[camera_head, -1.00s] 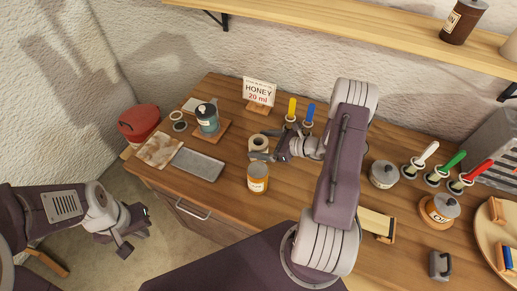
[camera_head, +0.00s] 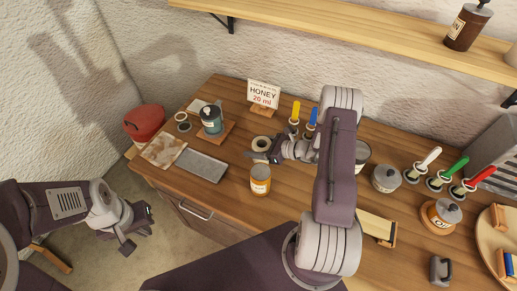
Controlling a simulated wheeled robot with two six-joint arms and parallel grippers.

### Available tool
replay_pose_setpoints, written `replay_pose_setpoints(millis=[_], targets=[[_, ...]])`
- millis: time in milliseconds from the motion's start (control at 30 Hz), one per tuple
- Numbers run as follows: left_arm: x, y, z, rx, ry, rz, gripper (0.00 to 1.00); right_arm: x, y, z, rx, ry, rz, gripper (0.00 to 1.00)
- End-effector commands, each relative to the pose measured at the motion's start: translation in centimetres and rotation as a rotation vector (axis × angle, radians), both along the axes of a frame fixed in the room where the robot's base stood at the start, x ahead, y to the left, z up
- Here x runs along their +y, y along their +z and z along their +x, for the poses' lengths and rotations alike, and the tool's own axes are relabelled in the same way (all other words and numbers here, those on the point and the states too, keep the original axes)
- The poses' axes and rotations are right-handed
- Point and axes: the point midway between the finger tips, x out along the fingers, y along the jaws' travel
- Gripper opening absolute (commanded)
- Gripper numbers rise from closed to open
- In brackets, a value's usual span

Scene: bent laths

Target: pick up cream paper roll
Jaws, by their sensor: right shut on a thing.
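The cream paper roll (camera_head: 261,143) is on the wooden table near its middle, just behind an amber jar (camera_head: 260,179). My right gripper (camera_head: 266,155) reaches in from the right and is shut on the roll at its near right side. Part of the roll is hidden by the gripper. I cannot tell whether the roll is clear of the tabletop. My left gripper (camera_head: 137,228) hangs beyond the table's left front edge, low over the floor, away from the roll.
A grey tray (camera_head: 201,166) and a stained cloth (camera_head: 163,150) lie left of the roll. A teal canister (camera_head: 211,120), a honey sign (camera_head: 263,94) and yellow (camera_head: 295,112) and blue (camera_head: 311,117) handled tools stand behind. Grey pots are right of my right arm.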

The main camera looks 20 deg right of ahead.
Motion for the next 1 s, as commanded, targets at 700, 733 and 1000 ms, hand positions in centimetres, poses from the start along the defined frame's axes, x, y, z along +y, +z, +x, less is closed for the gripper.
replay_pose_setpoints(millis=[700,733,1000], targets=[[0.0,-1.7,0.0,0.0,0.0,0.0,0.0,-8.4,9.1,-2.7,-0.005,-0.003,-0.003,0.21],[0.0,-1.7,0.0,0.0,0.0,0.0,0.0,-8.8,9.4,-2.9,-0.004,-0.002,-0.003,0.21],[0.0,-1.9,0.0,0.0,0.0,0.0,0.0,-10.9,10.8,-3.6,-0.001,0.0,-0.002,0.21]])
